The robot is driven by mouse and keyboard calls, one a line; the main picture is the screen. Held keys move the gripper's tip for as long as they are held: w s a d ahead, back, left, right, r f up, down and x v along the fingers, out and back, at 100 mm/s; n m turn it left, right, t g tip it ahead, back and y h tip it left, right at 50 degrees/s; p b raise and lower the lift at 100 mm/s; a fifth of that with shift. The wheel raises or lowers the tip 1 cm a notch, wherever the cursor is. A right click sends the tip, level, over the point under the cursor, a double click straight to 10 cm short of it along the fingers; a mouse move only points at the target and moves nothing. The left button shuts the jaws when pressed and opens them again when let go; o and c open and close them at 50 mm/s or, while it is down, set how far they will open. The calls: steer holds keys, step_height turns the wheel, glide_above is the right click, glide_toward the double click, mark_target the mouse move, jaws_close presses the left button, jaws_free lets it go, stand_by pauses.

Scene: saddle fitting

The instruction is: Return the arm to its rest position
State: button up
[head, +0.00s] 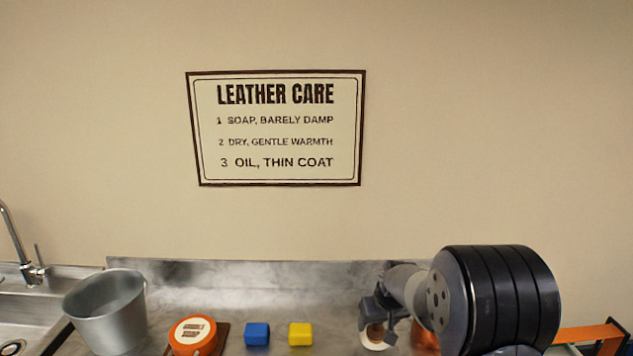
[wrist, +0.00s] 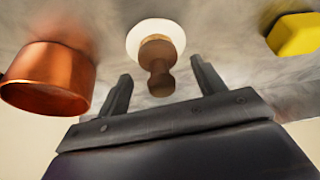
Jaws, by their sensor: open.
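My gripper (head: 374,316) is at the right of the head view, over the steel counter, with the black arm behind it. In the wrist view its two dark fingers (wrist: 160,76) stand apart with nothing held between them. A brown wooden knobbed handle on a round white base (wrist: 143,33) is just beyond the fingertips, in line with the gap. The white base also shows under the gripper in the head view (head: 376,340), partly hidden. I cannot tell how far the fingertips are from the handle.
A copper pot (wrist: 48,78) is left of the fingers in the wrist view. A yellow block (head: 301,334), blue block (head: 257,334), orange round tin (head: 194,336) and grey bucket (head: 108,312) line the counter. A sink (head: 22,306) is far left. An orange frame (head: 588,334) is far right.

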steer(key=shift+x, duration=0.8)
steer(key=shift+r, duration=1.15)
